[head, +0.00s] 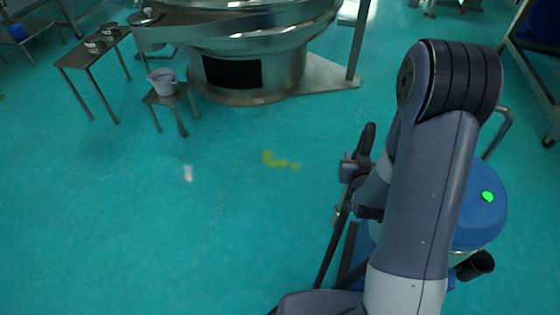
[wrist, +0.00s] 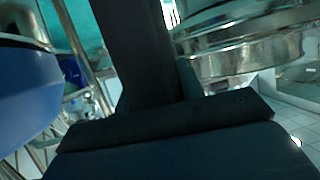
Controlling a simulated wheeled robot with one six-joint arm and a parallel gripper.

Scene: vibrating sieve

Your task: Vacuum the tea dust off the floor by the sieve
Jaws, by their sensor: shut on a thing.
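A small yellow-green patch of tea dust (head: 280,161) lies on the floor in front of the steel sieve (head: 262,42), which also shows in the wrist view (wrist: 240,45). My gripper (head: 352,172) is right of the dust in the head view, shut on the dark vacuum wand (head: 330,247). The wand slants down to the left; its lower end is out of view. In the wrist view the wand (wrist: 140,50) rises between the jaws. The vacuum (head: 482,208), with a blue lid and a green light, stands at right, partly hidden by my arm.
A small stool (head: 167,98) with a grey pot (head: 162,80) stands left of the sieve. A steel table (head: 84,58) with containers is farther left. A frame with wheels (head: 535,75) stands at right. The floor around the dust is clear.

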